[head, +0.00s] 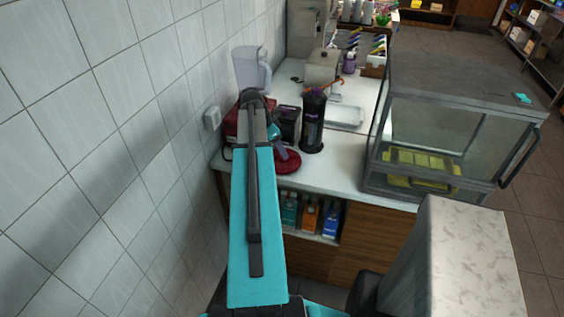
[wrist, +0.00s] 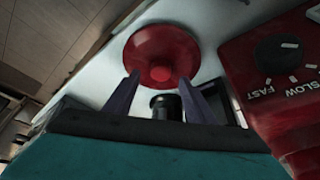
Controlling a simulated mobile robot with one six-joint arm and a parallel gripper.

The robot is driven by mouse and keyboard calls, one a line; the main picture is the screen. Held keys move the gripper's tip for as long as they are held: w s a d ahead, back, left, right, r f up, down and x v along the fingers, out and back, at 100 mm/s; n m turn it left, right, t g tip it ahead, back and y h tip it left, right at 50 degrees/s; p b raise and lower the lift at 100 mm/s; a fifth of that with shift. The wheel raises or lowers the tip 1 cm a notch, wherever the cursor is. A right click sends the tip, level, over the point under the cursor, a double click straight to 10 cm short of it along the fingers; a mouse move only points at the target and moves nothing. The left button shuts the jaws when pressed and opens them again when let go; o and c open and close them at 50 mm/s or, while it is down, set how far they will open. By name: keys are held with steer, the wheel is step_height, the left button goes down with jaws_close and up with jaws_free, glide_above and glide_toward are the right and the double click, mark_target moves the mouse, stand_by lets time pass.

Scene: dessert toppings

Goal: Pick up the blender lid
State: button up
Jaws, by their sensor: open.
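The blender lid, a round red disc with a raised centre knob, lies on the white counter in the wrist view (wrist: 162,42). It also shows in the head view (head: 289,165), partly hidden behind my arm and gripper. My gripper (wrist: 160,78) is open, with its two purple fingers pointing at the near part of the lid and nothing held between them. In the head view the gripper (head: 280,152) is beside the lid's left part, mostly hidden by my arm. Whether the fingers touch the lid cannot be told.
The red blender base (wrist: 272,75) with a FAST/SLOW knob is close on the right in the wrist view. A dark cylindrical container (head: 312,122) stands right behind the lid. A glass case (head: 430,135) is to the right. The tiled wall (head: 120,110) is at left.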

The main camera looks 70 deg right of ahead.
steer(key=shift+p+x, duration=0.6)
steer(key=shift+x, duration=0.95)
jaws_close()
